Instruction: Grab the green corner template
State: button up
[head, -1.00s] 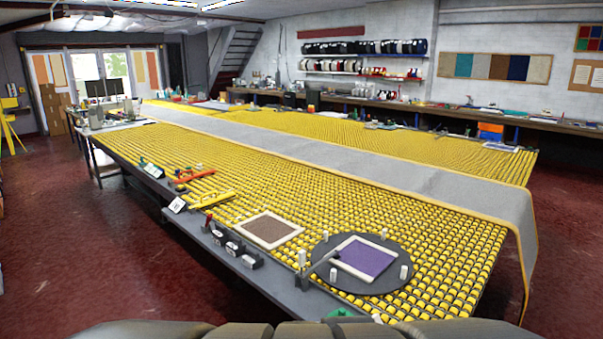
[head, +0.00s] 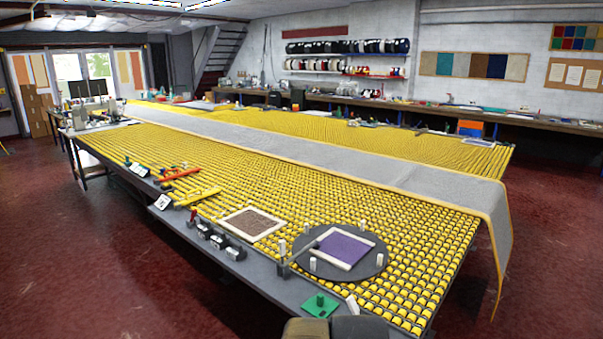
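A green square plate with a small raised knob (head: 320,305), which looks like the corner template, lies flat on the grey front ledge of the long table near the bottom of the head view. A small white block (head: 352,306) stands close to its right. Nothing is seen touching the green plate from above. My gripper is not in view; only rounded dark and tan parts, probably of my own arm or body, show at the bottom edge, just below the plate.
A dark round turntable (head: 374,267) with a purple sample and white pegs sits behind the plate. A brown framed sample (head: 252,222) and dark clamp-like blocks (head: 215,239) lie to the left. A grey rug (head: 420,180) crosses the yellow roller table. Red floor is open on both sides.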

aim_at(318, 307)
jog(key=k, duration=0.1)
jog(key=i+l+u, duration=0.2)
jog(key=i, duration=0.3)
jog(key=i+l+u, duration=0.2)
jog(key=i, duration=0.35)
